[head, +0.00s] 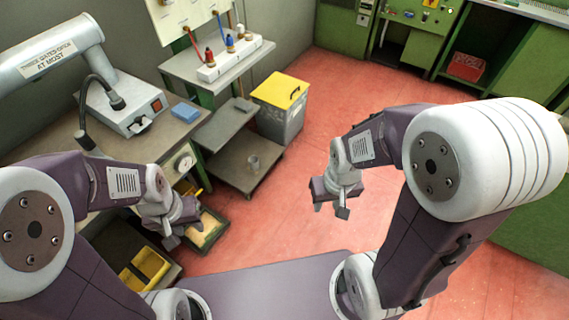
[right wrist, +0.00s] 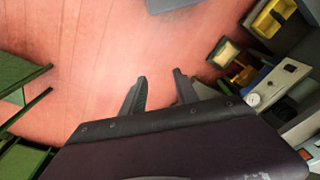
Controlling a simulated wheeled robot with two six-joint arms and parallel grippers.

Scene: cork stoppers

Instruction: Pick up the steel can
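A small grey can (head: 254,163), which looks like the steel can, stands upright on the low grey shelf (head: 232,172) of a cart in the head view. It does not show in the right wrist view. My left gripper (head: 187,238) hangs left of and nearer than the can, well apart from it; its fingers appear spread and empty. My right gripper (head: 330,209) is over the red floor, right of the can and apart from it. In the right wrist view my right gripper (right wrist: 159,77) has its two fingers apart with only floor between them.
A grey bin with a yellow lid (head: 280,90) stands just behind the can. Yellow trays (head: 145,270) sit low near my left gripper. The red floor (head: 350,110) is open in the middle.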

